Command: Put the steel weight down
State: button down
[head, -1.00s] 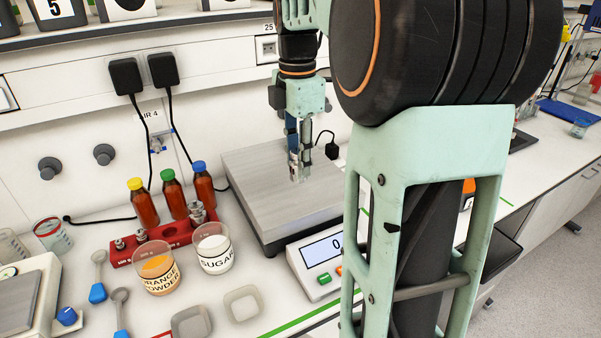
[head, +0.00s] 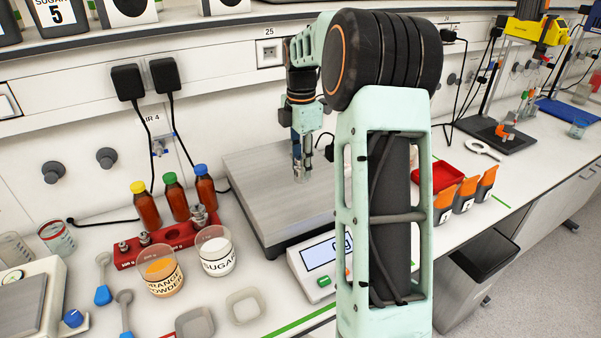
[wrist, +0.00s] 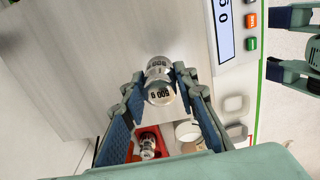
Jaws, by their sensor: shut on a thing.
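The steel weight (wrist: 159,90), a shiny cylinder with a knob and dark "500 g" lettering, is between my gripper's fingertips in the wrist view. My gripper (wrist: 158,84) is shut on it. In the head view my gripper (head: 302,168) points down over the brushed steel plate of the large scale (head: 262,195), and the weight is small there and partly covered by the fingers. Whether the weight's base touches the plate or hangs just above it I cannot tell. The scale's display (head: 320,252) is partly hidden by my arm.
Left of the scale are a red weight rack (head: 165,248), three capped bottles (head: 176,205), an orange powder beaker (head: 160,273) and a sugar beaker (head: 216,254). Weighing boats (head: 243,307) lie in front. Orange-and-grey holders (head: 463,197) stand to the right. The plate around the weight is bare.

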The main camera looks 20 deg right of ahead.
jog(key=shift+w+d+f, duration=0.25)
jog(key=shift+w+f, duration=0.5)
jog(key=shift+f, duration=1.65)
jog(key=shift+f, duration=0.2)
jog(key=c, duration=1.5)
grip_release()
jog(key=shift+c, duration=0.2)
jog(key=shift+r, duration=0.1)
notch_tip(320, 180, up, 12)
jog(key=shift+r, duration=0.1)
